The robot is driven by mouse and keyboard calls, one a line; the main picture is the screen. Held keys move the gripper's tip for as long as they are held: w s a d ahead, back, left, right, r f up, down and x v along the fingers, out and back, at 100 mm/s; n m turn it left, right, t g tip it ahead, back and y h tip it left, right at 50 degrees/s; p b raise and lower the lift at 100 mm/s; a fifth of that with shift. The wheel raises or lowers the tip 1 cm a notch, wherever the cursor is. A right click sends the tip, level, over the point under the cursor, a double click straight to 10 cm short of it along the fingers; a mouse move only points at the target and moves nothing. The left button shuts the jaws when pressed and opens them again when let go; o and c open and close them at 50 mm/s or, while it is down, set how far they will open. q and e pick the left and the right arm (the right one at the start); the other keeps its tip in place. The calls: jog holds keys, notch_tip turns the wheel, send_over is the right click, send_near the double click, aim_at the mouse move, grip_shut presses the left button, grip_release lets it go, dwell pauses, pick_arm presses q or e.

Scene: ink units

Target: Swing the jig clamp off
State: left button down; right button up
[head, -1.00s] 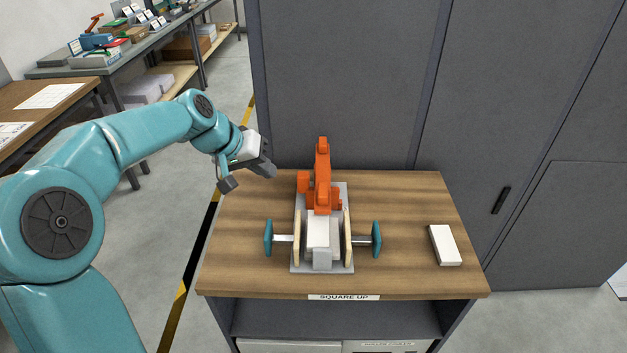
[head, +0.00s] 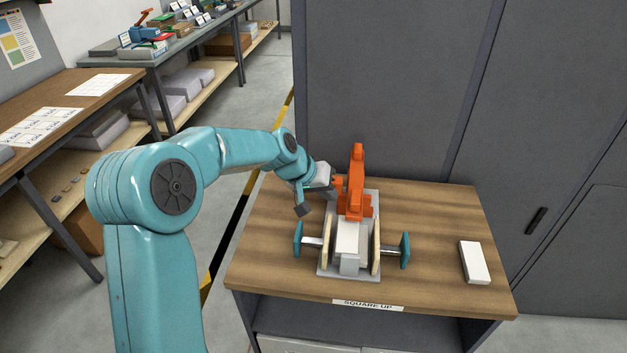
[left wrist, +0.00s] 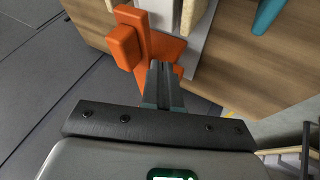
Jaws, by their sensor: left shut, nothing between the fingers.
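The orange jig clamp (head: 357,185) stands upright at the back of a grey jig plate (head: 326,271) on the wooden worktop. Its front end is over or against a white block (head: 347,237), which lies between two cream side pads. My left gripper (head: 330,194) is at the clamp's left side, shut and empty. In the left wrist view, its closed fingers (left wrist: 161,75) point at the orange clamp (left wrist: 132,22), very near or touching it; contact cannot be told. My right gripper is out of view.
Teal-ended side screws (head: 299,239) and (head: 405,250) stick out on both sides of the jig. A loose white block (head: 474,262) lies at the worktop's right. Grey cabinets (head: 390,80) stand close behind. The worktop between jig and loose block is clear.

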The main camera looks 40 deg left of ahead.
pick_arm(q)
jog(key=shift+w+d+r+p, duration=0.15)
jog(key=shift+w+d, duration=0.15)
jog(key=shift+d, duration=0.35)
jog(key=shift+w+d+r+p, duration=0.15)
jog(key=shift+w+d, duration=0.15)
jog(key=shift+d, duration=0.3)
jog(key=shift+w+f, duration=0.1)
